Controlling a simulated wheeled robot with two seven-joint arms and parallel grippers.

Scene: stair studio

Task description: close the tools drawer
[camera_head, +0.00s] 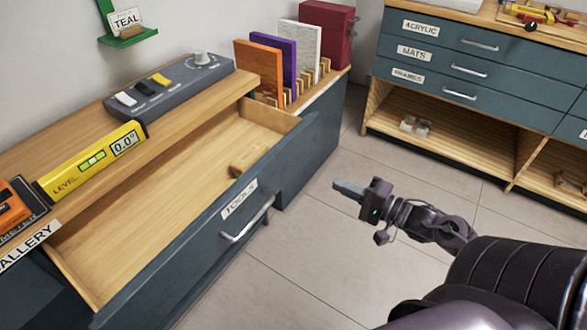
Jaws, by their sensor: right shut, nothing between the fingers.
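The tools drawer (185,268) is pulled out of the cabinet, with its wooden inside showing. Its blue-grey front carries a "TOOLS" label (239,199) and a silver bar handle (247,221). A small wooden block (250,157) lies inside near the right end. My right gripper (340,187) is shut and empty, held over the floor to the right of the drawer front, apart from the handle. Its fingers point left toward the drawer. My left gripper is out of view.
On the cabinet top are a yellow level (92,160), a grey switch box (170,85) and upright colored panels (258,68) in a rack. A second cabinet (455,65) with labelled drawers stands at the upper right. Tiled floor (290,275) between them is clear.

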